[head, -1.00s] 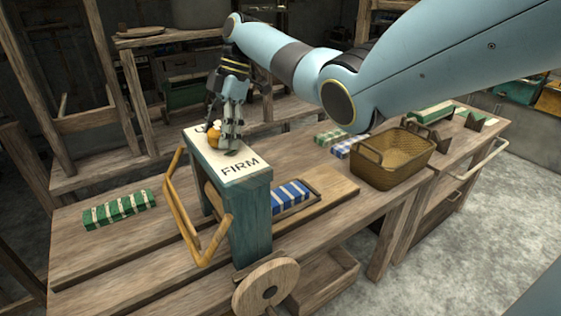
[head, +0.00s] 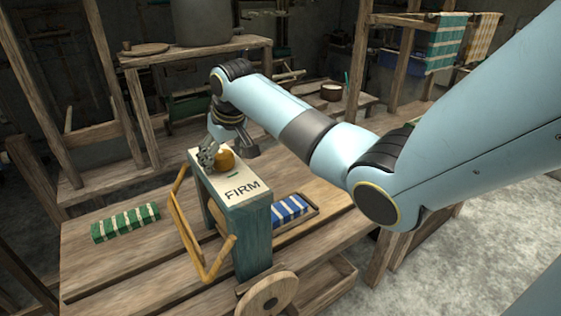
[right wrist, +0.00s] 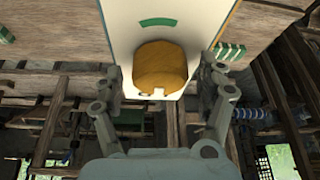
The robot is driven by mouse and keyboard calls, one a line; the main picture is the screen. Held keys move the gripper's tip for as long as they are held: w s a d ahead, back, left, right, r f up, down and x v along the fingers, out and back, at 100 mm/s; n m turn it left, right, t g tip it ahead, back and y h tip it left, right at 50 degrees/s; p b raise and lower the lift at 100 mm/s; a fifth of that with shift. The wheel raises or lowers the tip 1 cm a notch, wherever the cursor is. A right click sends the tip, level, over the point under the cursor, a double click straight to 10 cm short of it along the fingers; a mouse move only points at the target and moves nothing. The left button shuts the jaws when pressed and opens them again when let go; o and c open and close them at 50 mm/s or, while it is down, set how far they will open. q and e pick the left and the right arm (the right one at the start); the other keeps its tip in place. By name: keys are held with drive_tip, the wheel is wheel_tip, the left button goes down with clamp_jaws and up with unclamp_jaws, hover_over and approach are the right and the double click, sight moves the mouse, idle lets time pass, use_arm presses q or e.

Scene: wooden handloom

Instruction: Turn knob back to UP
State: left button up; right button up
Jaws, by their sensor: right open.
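The knob (head: 226,160) is a round orange-brown wooden piece on the pale top plate (head: 238,180) of a teal box-like post (head: 252,232). The word FIRM is printed on the plate's near end; lettering at the far end is hidden. My right gripper (head: 229,148) is open at the knob's far side. In the right wrist view, the knob (right wrist: 162,68) lies between the spread fingers (right wrist: 163,82), with visible gaps at both sides. A notch shows on its lower edge, and a green arc mark (right wrist: 158,22) lies on the plate beyond it. My left gripper is not in view.
A yellow wooden frame handle (head: 203,250) stands left of the post, a wooden wheel (head: 268,295) in front. A green striped block (head: 125,222) lies left and a blue striped one (head: 290,209) right.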

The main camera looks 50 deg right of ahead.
drive_tip(key=m+h, duration=0.1)
drive_tip(key=m, duration=0.2)
drive_tip(key=shift+a, duration=0.15)
drive_tip(key=b+v, duration=0.2)
drive_tip(key=v, duration=0.9)
drive_tip(key=s+a+f+n, duration=0.2)
drive_tip(key=s+a+f, duration=0.2)
drive_tip(key=s+f, duration=0.9)
drive_tip(key=s+f+b, duration=0.2)
drive_tip(key=f+b, duration=0.2)
drive_tip(key=f, duration=0.8)
drive_tip(key=s+d+f+n+g+b, duration=0.1)
drive_tip(key=s+f+b, duration=0.2)
drive_tip(key=f, duration=0.9)
drive_tip(key=shift+s+g+b, duration=0.15)
drive_tip(key=shift+g+b, duration=0.15)
drive_tip(key=shift+b, duration=0.05)
